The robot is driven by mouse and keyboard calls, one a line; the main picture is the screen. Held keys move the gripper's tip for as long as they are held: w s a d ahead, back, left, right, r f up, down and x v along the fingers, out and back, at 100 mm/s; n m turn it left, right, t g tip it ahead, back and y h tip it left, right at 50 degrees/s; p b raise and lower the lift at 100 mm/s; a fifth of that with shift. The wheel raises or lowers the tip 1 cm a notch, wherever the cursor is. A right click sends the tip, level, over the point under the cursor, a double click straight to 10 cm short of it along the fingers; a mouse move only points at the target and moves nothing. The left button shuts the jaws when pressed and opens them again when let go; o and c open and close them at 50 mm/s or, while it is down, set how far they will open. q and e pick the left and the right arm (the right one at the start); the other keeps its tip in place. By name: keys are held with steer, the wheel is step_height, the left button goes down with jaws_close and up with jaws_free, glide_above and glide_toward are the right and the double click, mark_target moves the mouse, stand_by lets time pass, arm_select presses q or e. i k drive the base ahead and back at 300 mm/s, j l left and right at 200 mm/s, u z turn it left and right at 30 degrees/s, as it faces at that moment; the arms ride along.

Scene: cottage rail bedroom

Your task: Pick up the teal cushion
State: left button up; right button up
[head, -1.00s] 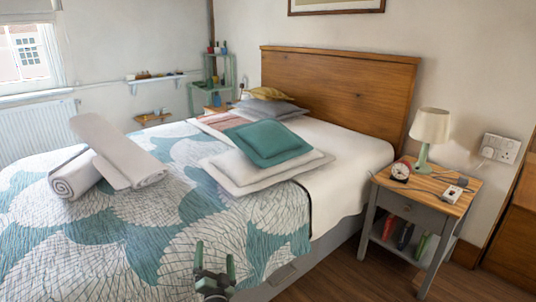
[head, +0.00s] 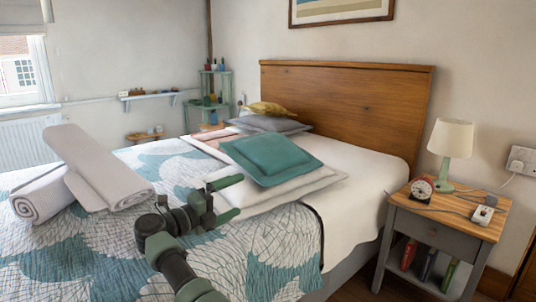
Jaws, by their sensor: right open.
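The teal cushion (head: 272,156) lies flat on top of white pillows (head: 300,186) on the bed, in the middle of the head view. My right gripper (head: 232,198) is open and empty, just left of the cushion and over the near edge of the white pillows. Its green fingertips point toward the cushion, and the upper one looks close to the cushion's left corner. I cannot tell whether it touches the pillows. My left gripper is not in view.
Rolled white towels (head: 98,168) lie on the patterned bedspread (head: 110,255) at the left. Grey and yellow cushions (head: 268,122) lie behind the teal one, before the wooden headboard (head: 345,105). A nightstand (head: 450,212) with a lamp (head: 450,140) and clock stands at the right.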

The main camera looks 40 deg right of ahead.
mark_target(270, 159)
steer(key=i+l, duration=0.7)
steer(key=i, duration=0.2)
